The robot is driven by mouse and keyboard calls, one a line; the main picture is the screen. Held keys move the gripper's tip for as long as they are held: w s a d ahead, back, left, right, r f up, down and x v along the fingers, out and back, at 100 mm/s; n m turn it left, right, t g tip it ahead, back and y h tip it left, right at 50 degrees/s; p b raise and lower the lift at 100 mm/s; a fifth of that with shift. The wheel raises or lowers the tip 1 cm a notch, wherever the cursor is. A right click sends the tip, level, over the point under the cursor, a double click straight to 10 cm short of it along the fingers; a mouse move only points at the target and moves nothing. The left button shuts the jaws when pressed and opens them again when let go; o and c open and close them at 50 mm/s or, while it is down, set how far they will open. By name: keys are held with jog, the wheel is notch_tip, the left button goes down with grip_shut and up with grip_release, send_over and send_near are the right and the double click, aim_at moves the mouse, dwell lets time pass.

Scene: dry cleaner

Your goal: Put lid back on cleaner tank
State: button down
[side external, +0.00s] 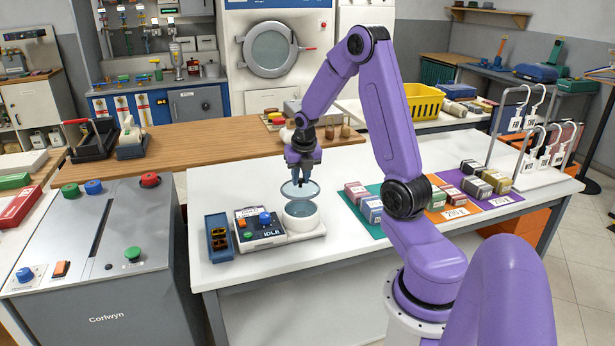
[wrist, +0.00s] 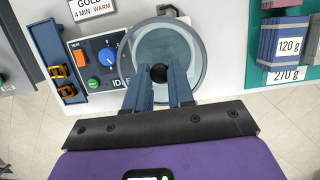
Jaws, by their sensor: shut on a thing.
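The lid (side external: 300,189) is a clear round disc with a pale rim and a dark knob. My gripper (side external: 299,180) is shut on the lid's knob and holds the lid level above the cleaner tank (side external: 301,222). The tank is a round white tub with bluish liquid, open at the top, with a visible gap below the lid in the side view. In the wrist view the lid (wrist: 183,75) covers most of the tank, with the black knob (wrist: 158,73) between my fingertips (wrist: 160,78). The cleaner's control box (side external: 258,228) reads IDLE.
Coloured mats with small boxes (side external: 366,204) lie to the right. A wooden counter (side external: 200,150) runs behind. The white table front (side external: 330,255) is clear.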

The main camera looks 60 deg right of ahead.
aim_at(301, 189)
jog(key=shift+f, duration=3)
jog(key=shift+f, duration=0.15)
jog(key=shift+c, duration=2.1)
grip_release()
jog(key=shift+r, duration=3.5)
grip_shut()
